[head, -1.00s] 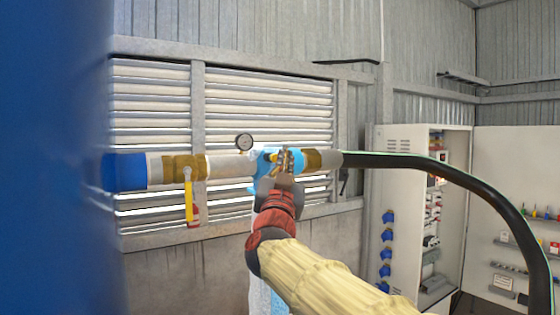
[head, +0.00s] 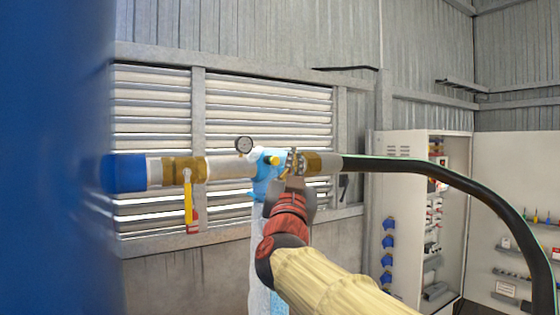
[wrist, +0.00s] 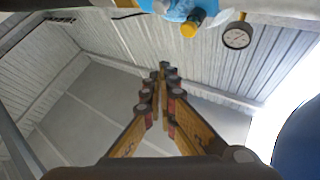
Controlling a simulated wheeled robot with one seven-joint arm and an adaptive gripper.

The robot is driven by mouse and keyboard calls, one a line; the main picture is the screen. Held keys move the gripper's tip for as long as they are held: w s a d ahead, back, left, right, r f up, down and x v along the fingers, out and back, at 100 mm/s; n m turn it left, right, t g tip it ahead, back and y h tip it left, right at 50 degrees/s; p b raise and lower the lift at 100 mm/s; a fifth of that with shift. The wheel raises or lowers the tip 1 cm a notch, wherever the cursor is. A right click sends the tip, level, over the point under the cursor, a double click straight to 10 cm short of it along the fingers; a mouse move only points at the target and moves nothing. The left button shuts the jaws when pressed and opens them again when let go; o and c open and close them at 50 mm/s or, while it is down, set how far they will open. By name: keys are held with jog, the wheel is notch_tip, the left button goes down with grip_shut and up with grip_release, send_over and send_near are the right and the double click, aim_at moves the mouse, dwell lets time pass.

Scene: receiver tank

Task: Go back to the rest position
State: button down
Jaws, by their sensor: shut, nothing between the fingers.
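My gripper (head: 292,165) is in front of the pipe in the head view, just right of a light-blue fitting (head: 266,175) with a yellow knob (head: 273,160). Its fingers also show in the wrist view (wrist: 161,72), with the tips together and nothing between them. In the wrist view the blue fitting (wrist: 182,8) and its yellow knob (wrist: 189,29) are at the top, apart from the fingers. I cannot tell in the head view whether the gripper touches the pipe.
The pipe (head: 230,167) carries a pressure gauge (head: 244,144) and a yellow-handled valve (head: 188,195). A black hose (head: 480,187) curves away right. An electrical cabinet (head: 402,215) stands at right. A large blue surface (head: 50,150) fills the left side.

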jog(key=w+a+f+n+g+y, duration=0.1)
jog(key=a+f+n+g+y, duration=0.65)
jog(key=f, duration=0.75)
jog(key=s+a+f+g+b, duration=0.15)
jog(key=s+f+g, duration=0.35)
jog(key=f, duration=1)
jog(key=s+d+f+m+g+h+b, duration=0.1)
jog(key=s+d+f+g+h+b, duration=0.1)
jog(key=s+d+f+b, duration=0.4)
jog(key=s+d+f+m+g+h+b, duration=0.1)
jog(key=s+d+f+b, duration=0.4)
jog(key=s+d+f, duration=0.7)
jog(key=s+d+f+m+g+h+b, duration=0.2)
jog(key=s+d+f+b, duration=0.4)
jog(key=f, duration=1.5)
jog(key=s+d+h, duration=0.1)
jog(key=s+d, duration=0.3)
jog(key=s, duration=0.4)
jog(key=shift+f+g+b, duration=0.3)
jog(key=shift+g+b, duration=0.05)
